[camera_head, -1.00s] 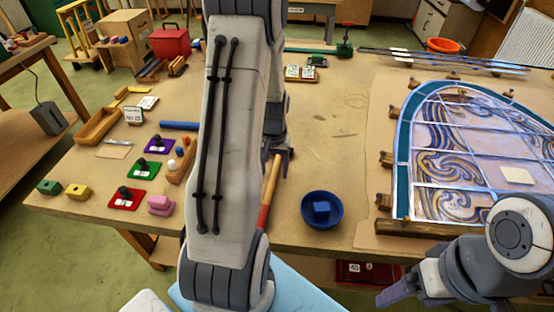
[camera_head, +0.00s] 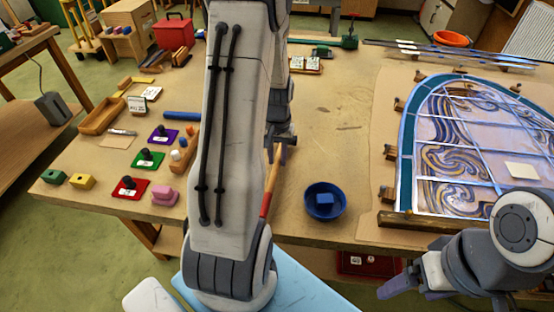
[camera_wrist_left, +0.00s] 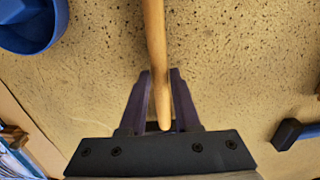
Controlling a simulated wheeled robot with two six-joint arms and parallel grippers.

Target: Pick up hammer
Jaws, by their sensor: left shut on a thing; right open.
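The hammer's wooden handle (camera_head: 274,178), with a red section lower down, shows beside my left arm in the head view. Its head is hidden in both views. In the left wrist view the pale handle (camera_wrist_left: 154,35) runs down between the two fingers, with its rounded end near the palm. My left gripper (camera_head: 282,145) is shut on the handle, and its fingers also show in the left wrist view (camera_wrist_left: 161,80). I cannot tell whether the hammer is clear of the table. My right gripper (camera_head: 400,285) is open at the lower right, off the table's front edge.
A blue bowl (camera_head: 313,211) holding a blue block stands right of the hammer. The leaded panel (camera_head: 470,150) lies at the right. A wooden tray (camera_head: 103,117) and several coloured blocks and pads lie left of my arm. Bare tabletop (camera_head: 335,105) lies between.

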